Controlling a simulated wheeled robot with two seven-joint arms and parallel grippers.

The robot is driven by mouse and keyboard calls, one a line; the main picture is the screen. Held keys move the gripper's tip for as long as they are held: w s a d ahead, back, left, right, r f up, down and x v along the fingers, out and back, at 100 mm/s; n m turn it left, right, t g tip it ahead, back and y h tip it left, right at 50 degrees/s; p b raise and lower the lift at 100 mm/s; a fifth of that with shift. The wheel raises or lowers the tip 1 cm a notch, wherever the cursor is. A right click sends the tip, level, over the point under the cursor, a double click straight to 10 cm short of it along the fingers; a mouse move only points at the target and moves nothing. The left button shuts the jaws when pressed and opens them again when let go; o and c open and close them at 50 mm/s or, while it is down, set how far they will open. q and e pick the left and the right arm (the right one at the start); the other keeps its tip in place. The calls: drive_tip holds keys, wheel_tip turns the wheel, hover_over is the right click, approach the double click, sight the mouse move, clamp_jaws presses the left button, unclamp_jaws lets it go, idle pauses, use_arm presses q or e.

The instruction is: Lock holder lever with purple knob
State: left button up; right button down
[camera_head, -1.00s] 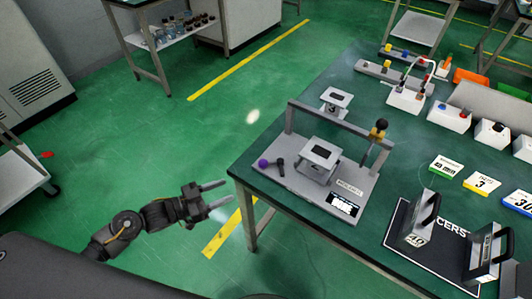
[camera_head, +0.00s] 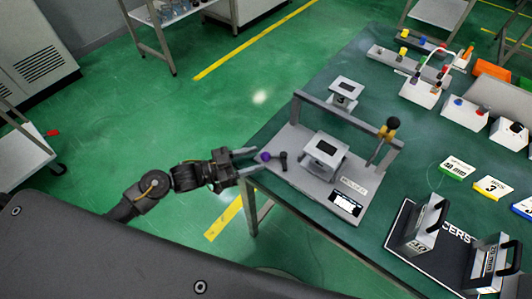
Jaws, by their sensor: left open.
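The holder lever (camera_head: 282,158) is a short dark lever on the left side of a grey fixture plate (camera_head: 312,188). Its purple knob (camera_head: 266,157) points left, toward the table's edge. My left gripper (camera_head: 253,160) comes in from the left, with its two fingers apart. Its fingertips are at the purple knob, one on the far side and one on the near side in the picture. I cannot tell whether they touch the knob. A grey block holder (camera_head: 325,150) stands on the plate to the right of the lever. My right gripper is not in view.
A grey crossbar (camera_head: 345,118) on posts spans the back of the plate, with a black-and-yellow handle (camera_head: 388,130) at its right. A black mat (camera_head: 425,255) with metal blocks lies at the right. Green floor left of the table is free.

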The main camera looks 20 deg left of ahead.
sight(261, 157)
use_arm(q)
drive_tip(key=x, duration=0.3)
drive_tip(key=shift+w+d, duration=0.2)
drive_tip(key=shift+d, duration=0.1)
drive_tip(key=shift+w+d, duration=0.2)
drive_tip(key=shift+d, duration=0.1)
drive_tip(key=c, duration=0.9)
drive_tip(key=shift+p, duration=0.35)
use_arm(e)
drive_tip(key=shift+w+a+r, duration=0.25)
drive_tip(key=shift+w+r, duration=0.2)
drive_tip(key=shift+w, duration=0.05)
